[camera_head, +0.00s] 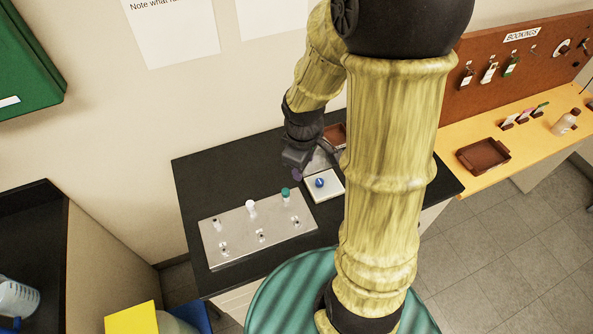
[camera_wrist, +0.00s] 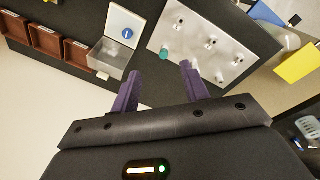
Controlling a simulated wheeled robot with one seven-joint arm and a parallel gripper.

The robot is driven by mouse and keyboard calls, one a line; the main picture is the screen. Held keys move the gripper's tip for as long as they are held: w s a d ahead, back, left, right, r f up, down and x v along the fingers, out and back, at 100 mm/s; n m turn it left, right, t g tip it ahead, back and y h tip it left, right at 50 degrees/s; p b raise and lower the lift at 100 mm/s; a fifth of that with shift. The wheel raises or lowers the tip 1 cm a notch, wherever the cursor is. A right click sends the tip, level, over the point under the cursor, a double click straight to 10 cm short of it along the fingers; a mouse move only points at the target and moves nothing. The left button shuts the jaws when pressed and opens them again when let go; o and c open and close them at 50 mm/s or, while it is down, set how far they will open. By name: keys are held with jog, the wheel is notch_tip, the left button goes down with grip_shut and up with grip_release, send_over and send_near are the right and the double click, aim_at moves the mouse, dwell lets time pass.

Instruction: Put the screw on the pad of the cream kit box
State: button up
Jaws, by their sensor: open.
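The cream kit box (camera_head: 331,194) lies on the black bench, its pale face up with a round blue piece (camera_head: 319,183) on it. In the wrist view the box (camera_wrist: 117,24) shows the same blue piece (camera_wrist: 127,33) and a grey section beside it. A metal plate (camera_head: 230,245) holds a teal-headed piece (camera_head: 286,194), a white-headed piece (camera_head: 251,207) and several small metal fittings. I cannot tell for sure which piece is the screw. My gripper (camera_wrist: 161,80) is open and empty, above the bench near the box and the teal-headed piece (camera_wrist: 165,53).
Brown trays (camera_wrist: 46,36) stand beside the box near the wall. A yellow counter to the right carries a brown tray (camera_head: 484,155) and a bottle (camera_head: 565,121). A yellow item (camera_head: 131,318) is at the lower left. My arm hides part of the bench.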

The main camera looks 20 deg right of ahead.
jog(key=s+a+r+m+t, duration=0.1)
jog(key=s+a+r+m, duration=0.2)
jog(key=m, duration=0.5)
jog(key=shift+s+a+r+y, duration=0.25)
jog(key=shift+s+r+y, duration=0.1)
jog(key=shift+s, duration=0.5)
